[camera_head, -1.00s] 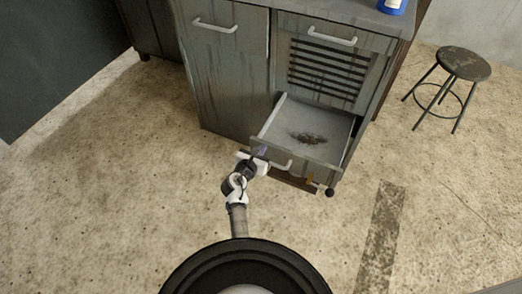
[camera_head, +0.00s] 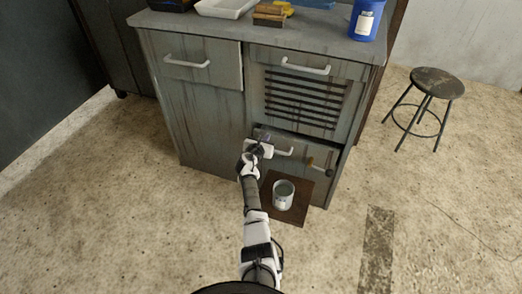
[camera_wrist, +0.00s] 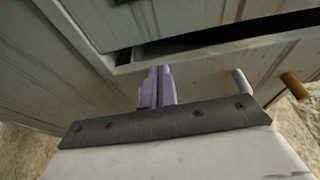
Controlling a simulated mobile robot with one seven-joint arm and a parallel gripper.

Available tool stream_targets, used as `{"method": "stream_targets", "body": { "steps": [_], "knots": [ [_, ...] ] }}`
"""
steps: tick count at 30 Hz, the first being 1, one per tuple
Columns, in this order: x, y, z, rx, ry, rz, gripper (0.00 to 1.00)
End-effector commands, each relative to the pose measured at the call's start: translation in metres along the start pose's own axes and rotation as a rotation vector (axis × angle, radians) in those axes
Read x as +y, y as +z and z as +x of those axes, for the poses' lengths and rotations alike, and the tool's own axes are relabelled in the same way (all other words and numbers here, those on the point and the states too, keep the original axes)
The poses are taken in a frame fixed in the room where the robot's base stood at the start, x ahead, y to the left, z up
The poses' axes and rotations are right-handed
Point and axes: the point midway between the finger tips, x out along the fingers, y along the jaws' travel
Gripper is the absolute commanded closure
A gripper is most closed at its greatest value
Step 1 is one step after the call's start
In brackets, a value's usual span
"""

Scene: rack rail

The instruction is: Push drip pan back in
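The drip pan (camera_head: 315,160) is the low grey drawer under the slatted panel, with a pale handle. It is mostly in, but a dark gap shows along the top of its front, so it seems to stand slightly out. Its front also shows in the wrist view (camera_wrist: 205,82). My gripper (camera_head: 263,138) is at the left part of the pan's front, left of the handle. In the wrist view its purple fingertips (camera_wrist: 157,86) are together with nothing between them, at or against the front; exact contact is hard to tell.
A pale can (camera_head: 283,194) stands on a brown mat (camera_head: 293,217) on the floor below. A stool (camera_head: 437,84) is at right. Floor to the left is clear.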

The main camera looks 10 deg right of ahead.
Motion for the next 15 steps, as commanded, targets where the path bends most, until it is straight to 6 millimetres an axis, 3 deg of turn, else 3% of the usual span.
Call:
{"method": "stream_targets", "body": {
  "steps": [6,15],
  "knots": [
    [-0.001,0.003,0.02,0.002,-0.001,-0.002,1.0],
    [0.0,0.008,0.025,-0.001,0.001,-0.001,1.0]
  ]
}}
